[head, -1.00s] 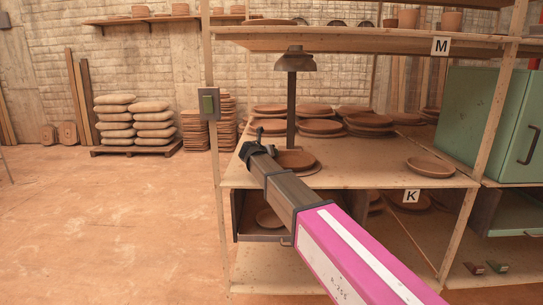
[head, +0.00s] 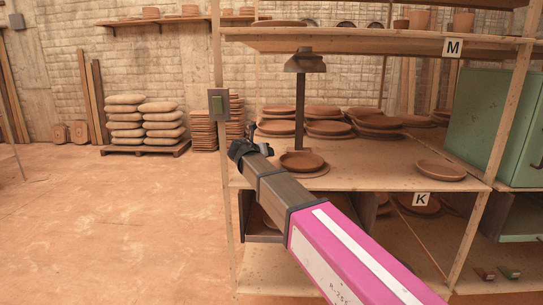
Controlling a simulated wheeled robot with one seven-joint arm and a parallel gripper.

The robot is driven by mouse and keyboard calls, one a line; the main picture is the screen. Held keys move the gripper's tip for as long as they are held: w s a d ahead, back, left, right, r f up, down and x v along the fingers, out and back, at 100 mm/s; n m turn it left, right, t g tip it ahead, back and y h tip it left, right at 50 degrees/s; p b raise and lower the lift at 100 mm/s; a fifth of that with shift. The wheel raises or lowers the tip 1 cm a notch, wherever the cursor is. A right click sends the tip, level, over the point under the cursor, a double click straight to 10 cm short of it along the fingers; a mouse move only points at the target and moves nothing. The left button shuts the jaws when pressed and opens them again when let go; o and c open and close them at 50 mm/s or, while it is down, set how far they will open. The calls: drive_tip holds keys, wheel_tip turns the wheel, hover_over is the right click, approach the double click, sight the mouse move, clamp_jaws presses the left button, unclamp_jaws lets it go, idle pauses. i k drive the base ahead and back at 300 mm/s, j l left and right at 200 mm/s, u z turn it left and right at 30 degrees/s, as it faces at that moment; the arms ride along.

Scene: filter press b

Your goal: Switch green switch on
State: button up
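The gripper looks apart from the switch. Its fingers are small, dark and seen from behind, so I cannot tell whether they are open.
A green cabinet (head: 493,115) stands at the right. Stacked sacks (head: 143,122) lie on a pallet at the back left. The floor at left is clear.

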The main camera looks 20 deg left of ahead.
sight(217, 102)
drive_tip(key=k+j, duration=0.2)
drive_tip(key=k, duration=0.25)
drive_tip(key=k+j, duration=0.25)
drive_tip(key=k, duration=0.25)
